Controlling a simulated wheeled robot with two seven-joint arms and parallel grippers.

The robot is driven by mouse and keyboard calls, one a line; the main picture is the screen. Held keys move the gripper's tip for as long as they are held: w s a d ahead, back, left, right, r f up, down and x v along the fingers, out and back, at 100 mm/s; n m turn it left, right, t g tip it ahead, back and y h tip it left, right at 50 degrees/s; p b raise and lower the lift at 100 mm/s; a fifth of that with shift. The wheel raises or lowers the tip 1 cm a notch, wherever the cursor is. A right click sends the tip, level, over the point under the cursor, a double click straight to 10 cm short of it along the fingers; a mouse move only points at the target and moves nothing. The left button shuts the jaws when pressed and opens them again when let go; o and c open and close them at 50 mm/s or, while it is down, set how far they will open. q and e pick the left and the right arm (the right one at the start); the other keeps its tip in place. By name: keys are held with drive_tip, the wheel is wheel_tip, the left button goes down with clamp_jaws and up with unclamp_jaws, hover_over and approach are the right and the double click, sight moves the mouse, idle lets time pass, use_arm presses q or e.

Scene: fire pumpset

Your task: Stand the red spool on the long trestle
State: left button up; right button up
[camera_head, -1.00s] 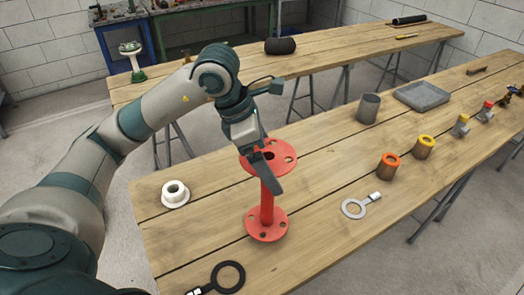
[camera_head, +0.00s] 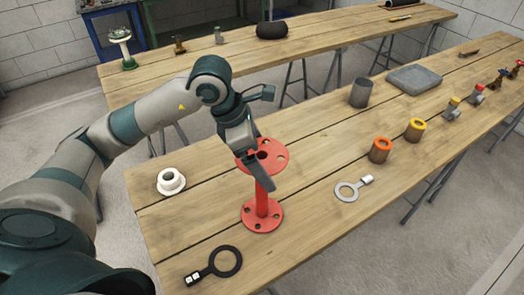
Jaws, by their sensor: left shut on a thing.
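The red spool (camera_head: 262,207), a pipe with a round holed flange at each end, stands upright at the near end of the near wooden trestle table (camera_head: 310,150). Its lower flange is on or very close to the planks; I cannot tell whether it touches. My left gripper (camera_head: 258,168) comes down from above and is shut on the spool at its upper flange, with a dark finger across the flange's front. The other finger is mostly hidden. A second long trestle table (camera_head: 210,80) runs behind. My right gripper is not in view.
A white flanged part (camera_head: 171,182) lies left of the spool, a black ring tool (camera_head: 225,262) in front, and a silver ring tool (camera_head: 347,191) to the right. Orange-topped (camera_head: 380,150) and yellow-topped cups stand farther right. A black roll (camera_head: 272,30) lies on the far table, with bare planks beside it.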

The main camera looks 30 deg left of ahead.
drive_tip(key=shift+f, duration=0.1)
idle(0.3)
use_arm(q)
drive_tip(key=o, duration=1.7)
drive_tip(key=shift+f, duration=0.1)
drive_tip(key=shift+s, duration=0.1)
drive_tip(key=shift+a+r, duration=0.1)
drive_tip(key=shift+r, duration=0.2)
drive_tip(key=b+v, duration=0.1)
drive_tip(key=v, duration=0.5)
drive_tip(key=shift+r+b, duration=0.2)
drive_tip(key=shift+b, duration=0.15)
drive_tip(key=v, duration=0.4)
drive_tip(key=shift+r+b, duration=0.2)
drive_tip(key=shift+b, duration=0.1)
drive_tip(key=shift+s+a+r, duration=0.15)
drive_tip(key=shift+r, duration=0.15)
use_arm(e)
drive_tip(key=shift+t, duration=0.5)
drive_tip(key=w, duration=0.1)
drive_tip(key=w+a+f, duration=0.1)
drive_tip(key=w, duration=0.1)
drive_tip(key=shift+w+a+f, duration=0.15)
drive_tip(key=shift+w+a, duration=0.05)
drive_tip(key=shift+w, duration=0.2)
